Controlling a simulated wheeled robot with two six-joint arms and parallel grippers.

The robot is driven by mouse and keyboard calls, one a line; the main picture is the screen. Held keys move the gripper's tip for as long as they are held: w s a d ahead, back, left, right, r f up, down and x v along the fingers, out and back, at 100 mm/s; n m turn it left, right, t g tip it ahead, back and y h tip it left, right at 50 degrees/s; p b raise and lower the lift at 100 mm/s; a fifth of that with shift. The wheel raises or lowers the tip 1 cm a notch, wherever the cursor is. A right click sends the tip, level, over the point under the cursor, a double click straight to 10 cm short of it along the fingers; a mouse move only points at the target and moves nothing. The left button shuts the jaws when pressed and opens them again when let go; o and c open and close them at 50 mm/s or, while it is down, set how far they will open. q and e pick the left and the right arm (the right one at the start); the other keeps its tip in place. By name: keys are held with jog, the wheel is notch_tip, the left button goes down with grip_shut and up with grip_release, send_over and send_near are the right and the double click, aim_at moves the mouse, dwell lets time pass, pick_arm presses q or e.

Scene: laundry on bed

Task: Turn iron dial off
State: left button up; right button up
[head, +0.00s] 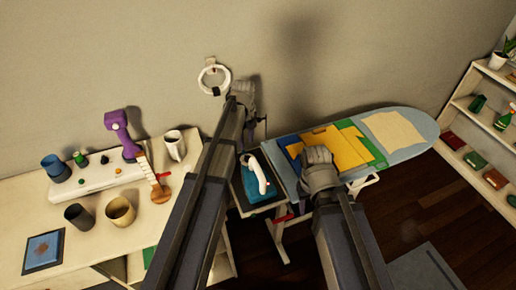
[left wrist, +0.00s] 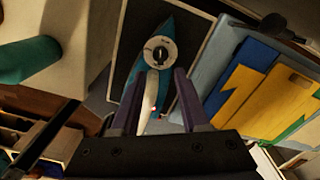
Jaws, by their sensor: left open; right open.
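The iron (head: 262,190) has a teal body and a white handle. It lies on a dark rest (head: 240,190) at the left end of the ironing board. In the left wrist view the iron (left wrist: 168,28) shows its round pale dial (left wrist: 160,52) with a black knob. A small red light shows on the white handle. My left gripper (left wrist: 155,95) is open and empty, its fingers on either side of the handle in the picture; contact cannot be told. In the head view my left gripper (head: 256,125) is partly hidden by its arm. My right gripper (head: 318,157) is open over the board.
The ironing board (head: 416,127) carries folded yellow, green, blue and cream cloths. A table (head: 30,195) at left holds mugs, a purple tool and a brush. A shelf (head: 470,105) stands at right. A white ring (head: 213,78) is on the wall.

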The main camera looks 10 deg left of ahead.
aim_at(248, 156)
pick_arm(q)
jog(key=shift+d+m, duration=0.1)
jog(key=shift+m, duration=0.2)
notch_tip(248, 156, down, 8)
jog(key=b, duration=0.8)
jog(key=shift+r, duration=0.1)
jog(key=shift+r, duration=0.1)
grip_shut()
